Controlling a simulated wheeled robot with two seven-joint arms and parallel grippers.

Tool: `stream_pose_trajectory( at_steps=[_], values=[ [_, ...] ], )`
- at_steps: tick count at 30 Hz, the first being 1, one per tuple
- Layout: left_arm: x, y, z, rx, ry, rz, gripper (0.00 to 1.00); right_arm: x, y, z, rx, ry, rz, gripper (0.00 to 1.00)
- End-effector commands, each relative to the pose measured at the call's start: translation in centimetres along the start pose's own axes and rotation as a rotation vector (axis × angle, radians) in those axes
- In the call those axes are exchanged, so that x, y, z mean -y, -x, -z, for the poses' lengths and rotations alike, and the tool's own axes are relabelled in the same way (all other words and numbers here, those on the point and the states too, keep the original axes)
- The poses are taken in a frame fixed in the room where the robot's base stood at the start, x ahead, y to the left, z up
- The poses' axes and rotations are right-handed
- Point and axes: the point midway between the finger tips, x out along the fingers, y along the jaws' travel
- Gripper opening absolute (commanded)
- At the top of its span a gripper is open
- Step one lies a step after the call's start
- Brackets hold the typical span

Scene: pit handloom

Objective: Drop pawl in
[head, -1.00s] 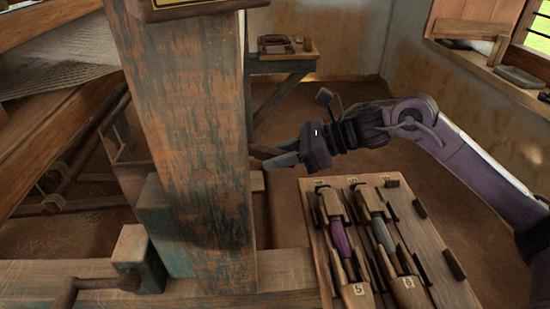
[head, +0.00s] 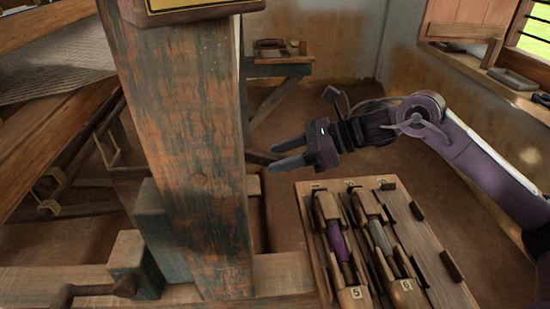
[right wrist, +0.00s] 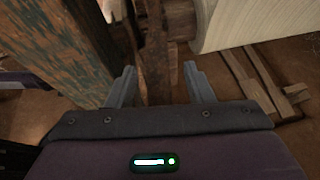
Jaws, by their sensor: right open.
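My right gripper (head: 272,157) is open just right of the thick wooden post, with its fingers pointing left. A dark wooden bar (head: 258,156) comes out from behind the post near the fingertips; it may be the pawl, but I cannot tell for sure. In the right wrist view, the gripper (right wrist: 159,72) has its two grey fingers apart. A worn upright wooden bar (right wrist: 153,50) shows between them; I cannot tell whether it lies within their reach or beyond. No wheel teeth can be made out. My left gripper is not in view.
The worn post (head: 180,150) hides much of the loom. A wooden board with shuttles (head: 440,265) stands below my right arm. A small side table (head: 285,70) is behind. In the right wrist view, a pale cloth roll (right wrist: 245,25) is at upper right.

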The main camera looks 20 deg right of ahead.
Motion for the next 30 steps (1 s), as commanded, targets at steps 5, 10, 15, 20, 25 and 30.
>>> stream_pose_trajectory(
  at_steps=[5,10,15,20,25,30],
  values=[
    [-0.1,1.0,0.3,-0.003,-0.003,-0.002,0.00,0.0,3.3,0.2,-0.004,0.000,0.002,0.47],
    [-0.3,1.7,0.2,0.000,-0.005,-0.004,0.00,0.0,5.2,0.1,-0.002,0.000,0.000,0.47],
    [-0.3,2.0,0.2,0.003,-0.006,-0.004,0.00,0.0,5.8,0.1,-0.001,0.000,-0.001,0.47],
    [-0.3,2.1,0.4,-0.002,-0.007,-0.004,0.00,0.0,5.8,0.0,0.000,0.000,-0.001,0.47],
    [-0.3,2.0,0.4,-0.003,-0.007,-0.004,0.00,0.0,5.8,0.0,0.000,0.000,-0.001,0.47],
    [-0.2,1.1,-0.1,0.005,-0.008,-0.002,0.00,0.0,6.0,-0.5,0.000,0.001,0.000,0.47]
  ],
)
